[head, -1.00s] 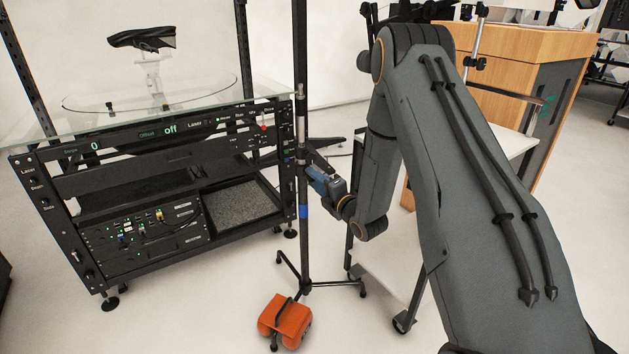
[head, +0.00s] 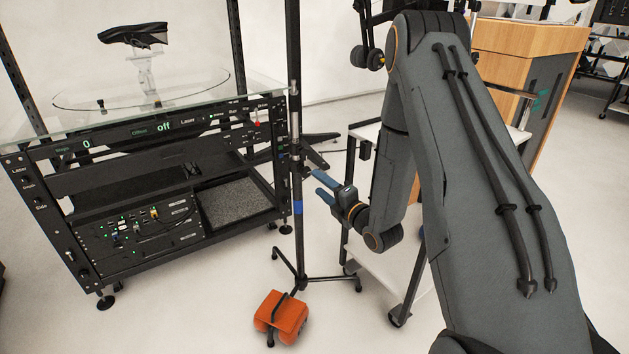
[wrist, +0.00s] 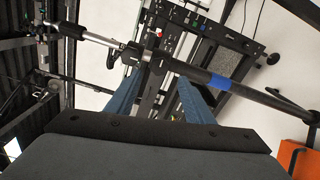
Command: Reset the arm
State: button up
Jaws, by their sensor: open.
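My gripper (head: 321,184) is open and empty, its blue fingers spread and pointing left toward the black stand pole (head: 299,235). In the head view the fingertips appear close to the pole; I cannot tell the exact gap. In the wrist view both blue fingers of my gripper (wrist: 155,95) show, with the pole (wrist: 190,72) crossing beyond them and nothing held between them. My grey arm fills the right of the head view.
The black turntable rack (head: 100,172) stands left, with a glass top and a dark shoe (head: 133,37) on a clear support. An orange weight bag (head: 281,316) sits at the stand's foot. A white cart (head: 375,262) and wooden cabinet (head: 500,75) stand behind my arm.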

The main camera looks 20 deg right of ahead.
jog(key=shift+s+d, duration=0.15)
jog(key=shift+s, duration=0.3)
jog(key=s+a+r+m+g+h+p, duration=0.1)
jog(key=s+r+m+g+p, duration=0.3)
jog(key=s+m, duration=0.4)
jog(key=s+a+r+m+g+h+p, duration=0.1)
jog(key=s+r+m+g+h+p, duration=0.2)
jog(key=s, duration=1.4)
jog(key=s+a+r+m+g+h+p, duration=0.1)
jog(key=s+r+m+g+p, duration=0.4)
jog(key=s+r+m+g, duration=0.5)
jog(key=s+a+r+m, duration=0.1)
jog(key=s+m, duration=0.1)
jog(key=m, duration=0.1)
jog(key=shift+s+r+h, duration=0.25)
jog(key=shift+s+h, duration=0.1)
jog(key=shift+h, duration=0.05)
